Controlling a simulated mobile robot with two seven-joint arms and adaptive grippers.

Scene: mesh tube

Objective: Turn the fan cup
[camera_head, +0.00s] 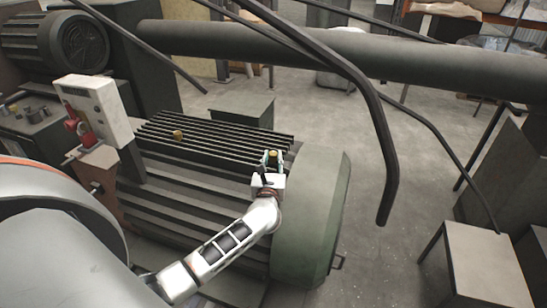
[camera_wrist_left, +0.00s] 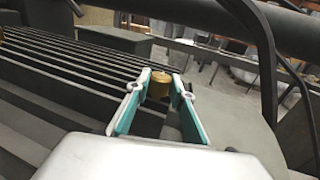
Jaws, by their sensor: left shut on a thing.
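A small brass fan cup (camera_head: 273,154) sits at the right end of the ribbed top of a large grey-green motor housing (camera_head: 310,215). In the left wrist view, the fan cup (camera_wrist_left: 159,86) shows as a round, flat-topped brass piece between the fingertips. My left gripper (camera_head: 272,160) is shut on it, with one finger at each side. Its teal and white fingers also show in the left wrist view (camera_wrist_left: 158,92). The fan cup's lower part is hidden. My right gripper does not show.
A second brass piece (camera_head: 178,135) sits on the ribs at left. A white control box (camera_head: 92,108) with a red part stands left. A thick dark pipe (camera_head: 330,60) and a bent black bar (camera_head: 385,180) hang over the housing.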

